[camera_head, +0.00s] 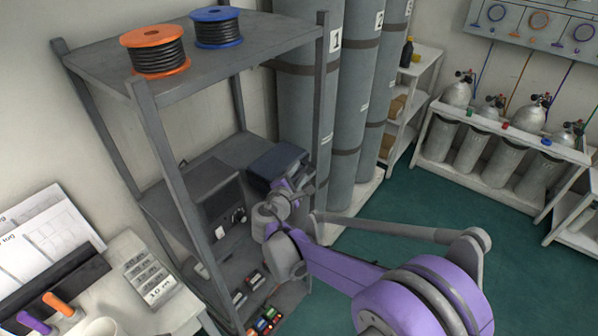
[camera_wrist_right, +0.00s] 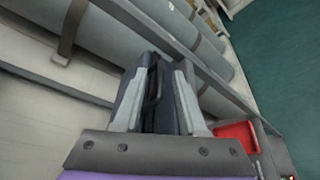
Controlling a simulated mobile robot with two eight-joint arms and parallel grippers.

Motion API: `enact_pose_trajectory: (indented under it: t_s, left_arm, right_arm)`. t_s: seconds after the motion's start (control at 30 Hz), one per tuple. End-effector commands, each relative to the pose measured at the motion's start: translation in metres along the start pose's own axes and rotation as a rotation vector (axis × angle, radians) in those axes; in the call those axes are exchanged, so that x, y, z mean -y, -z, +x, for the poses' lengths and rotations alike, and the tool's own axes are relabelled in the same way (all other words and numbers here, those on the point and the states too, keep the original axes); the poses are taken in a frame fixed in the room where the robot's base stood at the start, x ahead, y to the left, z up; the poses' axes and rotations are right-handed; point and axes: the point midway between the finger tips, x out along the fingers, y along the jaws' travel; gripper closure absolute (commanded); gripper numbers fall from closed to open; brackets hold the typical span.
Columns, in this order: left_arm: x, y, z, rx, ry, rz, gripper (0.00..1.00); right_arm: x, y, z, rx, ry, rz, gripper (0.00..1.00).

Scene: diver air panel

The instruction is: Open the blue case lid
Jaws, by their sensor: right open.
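The blue case (camera_head: 275,162) is a dark navy box on the middle shelf of the grey rack. Its lid looks closed, and its near side is partly hidden by my right gripper (camera_head: 296,187). In the right wrist view my right gripper (camera_wrist_right: 158,75) is open. Its two grey fingers stand on either side of the dark case front (camera_wrist_right: 150,82), where a black strip like a handle or latch shows between them. I cannot tell whether the fingers touch the case. My left gripper is not in view.
A dark grey unit (camera_head: 212,190) sits left of the case on the same shelf. A rack post (camera_head: 318,110) and tall grey cylinders (camera_head: 352,100) stand close on the right. An orange spool (camera_head: 155,52) and a blue spool (camera_head: 216,27) are on top. Green floor is clear.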

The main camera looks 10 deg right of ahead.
Motion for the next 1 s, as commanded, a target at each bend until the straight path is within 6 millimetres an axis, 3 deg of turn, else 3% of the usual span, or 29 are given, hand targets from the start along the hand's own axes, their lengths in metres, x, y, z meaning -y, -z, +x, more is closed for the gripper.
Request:
enact_pose_trajectory:
  t_s: [0.37, 0.6, 1.0]
  left_arm:
    - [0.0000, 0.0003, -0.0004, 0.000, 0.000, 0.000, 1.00]
    - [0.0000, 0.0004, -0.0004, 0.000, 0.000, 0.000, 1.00]
    - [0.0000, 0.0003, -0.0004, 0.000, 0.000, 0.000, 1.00]
  right_arm:
    - [0.0004, 0.0002, 0.0064, -0.001, 0.000, 0.001, 0.59]
    - [0.0004, 0.0001, 0.0062, -0.001, 0.000, 0.001, 1.00]
    - [0.0008, 0.0000, 0.0061, 0.000, 0.001, 0.001, 1.00]
